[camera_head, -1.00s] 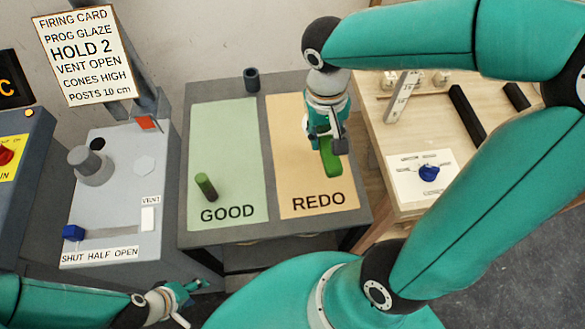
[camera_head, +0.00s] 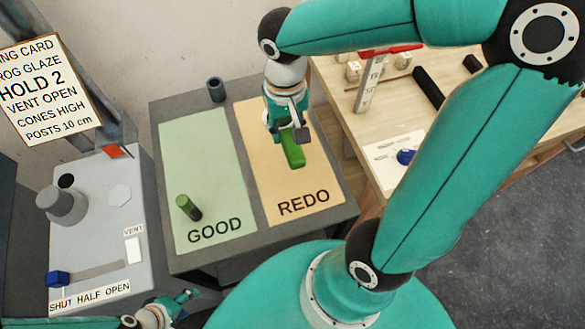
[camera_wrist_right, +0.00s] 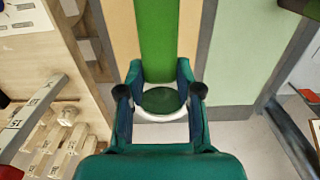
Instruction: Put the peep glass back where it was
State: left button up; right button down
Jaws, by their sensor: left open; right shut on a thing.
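No thing in view is clearly recognizable as the peep glass. My right gripper (camera_head: 290,135) is shut on a long green piece (camera_head: 293,152), over the orange REDO mat (camera_head: 305,185). In the right wrist view the green piece (camera_wrist_right: 158,40) runs up from between the fingers, with a dark green round end near the palm. I cannot tell whether it touches the mat. A green-topped dark cylinder (camera_head: 189,207) stands tilted in the picture on the green GOOD mat (camera_head: 198,160). My left gripper (camera_head: 187,300) is open and empty at the bottom, below the grey table.
A dark cup-like cylinder (camera_head: 216,89) stands at the back of the grey table (camera_head: 160,258). A wooden bench (camera_head: 400,110) with an upright ruler (camera_head: 369,85) is at right.

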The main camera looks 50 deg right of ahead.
send_over(288, 175)
notch_tip(288, 175, down, 13)
jog(key=shift+d+r+b, duration=0.1)
jog(key=shift+b, duration=0.35)
notch_tip(288, 175, down, 4)
jog(key=shift+f+b, duration=0.1)
jog(key=shift+b, duration=0.55)
jog(key=c, duration=1.2)
grip_release()
jog(key=o, duration=0.4)
jog(key=shift+o, duration=0.2)
